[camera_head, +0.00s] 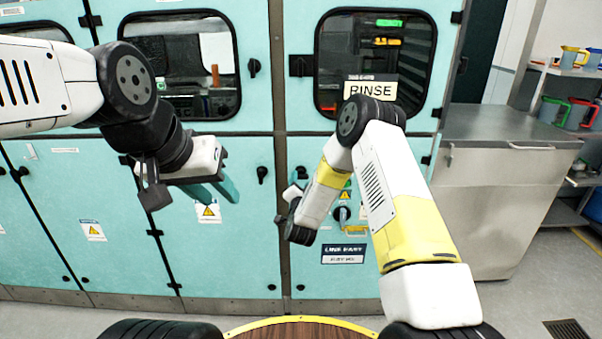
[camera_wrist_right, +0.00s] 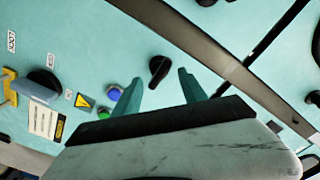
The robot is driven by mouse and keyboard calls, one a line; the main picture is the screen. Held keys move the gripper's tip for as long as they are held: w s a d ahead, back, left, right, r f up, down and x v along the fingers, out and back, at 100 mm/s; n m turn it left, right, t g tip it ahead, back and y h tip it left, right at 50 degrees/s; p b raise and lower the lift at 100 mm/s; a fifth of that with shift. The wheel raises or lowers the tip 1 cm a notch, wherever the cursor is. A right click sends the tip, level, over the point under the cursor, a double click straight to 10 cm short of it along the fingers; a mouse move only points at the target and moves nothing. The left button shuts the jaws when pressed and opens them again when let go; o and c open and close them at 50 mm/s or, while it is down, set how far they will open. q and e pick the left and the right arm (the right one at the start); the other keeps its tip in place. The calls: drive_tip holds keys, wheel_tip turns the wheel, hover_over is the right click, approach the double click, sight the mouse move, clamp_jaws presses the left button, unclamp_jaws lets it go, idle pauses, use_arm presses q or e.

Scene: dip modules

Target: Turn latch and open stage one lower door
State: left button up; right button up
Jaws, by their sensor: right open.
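A black latch (camera_wrist_right: 159,68) on a teal lower door stands between the two teal fingertips of my right gripper (camera_wrist_right: 160,88) in the right wrist view. The fingers are apart, and I see no clear contact with the latch. In the head view this latch (camera_head: 301,172) shows on the lower right door (camera_head: 310,272), under the RINSE window. My right gripper (camera_head: 292,192) is there too, partly hidden behind my wrist. My left gripper (camera_head: 212,191) hangs before the lower middle door (camera_head: 235,240), its teal fingers apart and empty. Another black latch (camera_head: 262,173) is on that door. No label naming stage one is readable.
A grey post (camera_head: 282,215) separates the two doors. A rotary switch (camera_head: 342,213) sits right of the right latch, and blue (camera_wrist_right: 113,93) and green buttons (camera_wrist_right: 103,113) show in the wrist view. A steel cabinet (camera_head: 490,210) stands right. Floor before the doors is clear.

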sight(301, 178)
drive_tip(key=shift+w, duration=2.25)
clamp_jaws()
